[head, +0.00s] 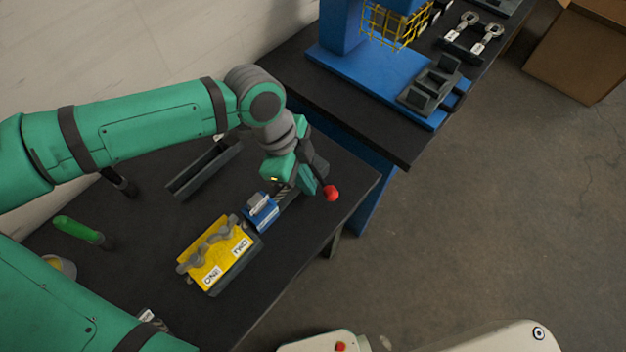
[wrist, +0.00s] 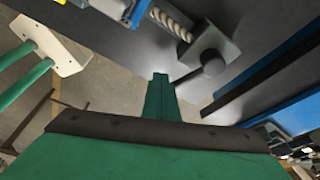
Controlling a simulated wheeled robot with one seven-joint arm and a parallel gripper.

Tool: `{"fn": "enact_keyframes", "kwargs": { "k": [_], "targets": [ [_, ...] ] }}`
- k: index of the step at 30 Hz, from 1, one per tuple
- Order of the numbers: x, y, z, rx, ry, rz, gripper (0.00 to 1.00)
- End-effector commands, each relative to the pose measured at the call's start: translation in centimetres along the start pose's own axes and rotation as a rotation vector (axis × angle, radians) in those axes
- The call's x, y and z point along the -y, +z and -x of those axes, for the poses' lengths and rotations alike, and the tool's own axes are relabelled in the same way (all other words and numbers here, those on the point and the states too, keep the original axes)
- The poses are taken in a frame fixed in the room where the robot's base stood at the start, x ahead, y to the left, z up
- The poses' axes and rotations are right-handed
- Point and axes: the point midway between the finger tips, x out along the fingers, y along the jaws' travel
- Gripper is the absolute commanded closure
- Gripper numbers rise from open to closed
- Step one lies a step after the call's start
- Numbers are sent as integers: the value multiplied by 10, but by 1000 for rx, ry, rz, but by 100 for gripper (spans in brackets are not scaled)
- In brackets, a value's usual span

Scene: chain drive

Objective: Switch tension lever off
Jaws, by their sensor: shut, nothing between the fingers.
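The tension lever shows in the head view as a short dark rod with a red ball knob (head: 331,193), near the table's right front edge. My gripper (head: 306,186) is shut and empty, just left of the red knob, and covers most of the lever's base. I cannot tell whether it touches the lever. In the wrist view my gripper's green fingers (wrist: 160,82) lie beside a dark rod that runs from a grey block (wrist: 208,50) with a rounded pivot. A coil spring (wrist: 170,20) enters that block. The red knob does not show in the wrist view.
A blue unit (head: 262,211) and a yellow chain fixture (head: 218,252) with labels sit left of the lever on the black table (head: 130,262). A grey channel (head: 204,167) and a green-handled tool (head: 76,230) lie farther left. A blue press base (head: 350,66) stands behind.

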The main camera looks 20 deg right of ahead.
Motion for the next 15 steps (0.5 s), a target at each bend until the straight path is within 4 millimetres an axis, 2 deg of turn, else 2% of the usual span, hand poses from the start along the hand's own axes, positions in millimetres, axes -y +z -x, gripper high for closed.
{"fn": "enact_keyframes", "kwargs": {
  "k": [4,9,15],
  "targets": [
    [-6,19,12,3,3,-6,100],
    [-6,16,50,6,2,-13,100],
    [-10,17,86,4,1,-6,100]
  ]
}}
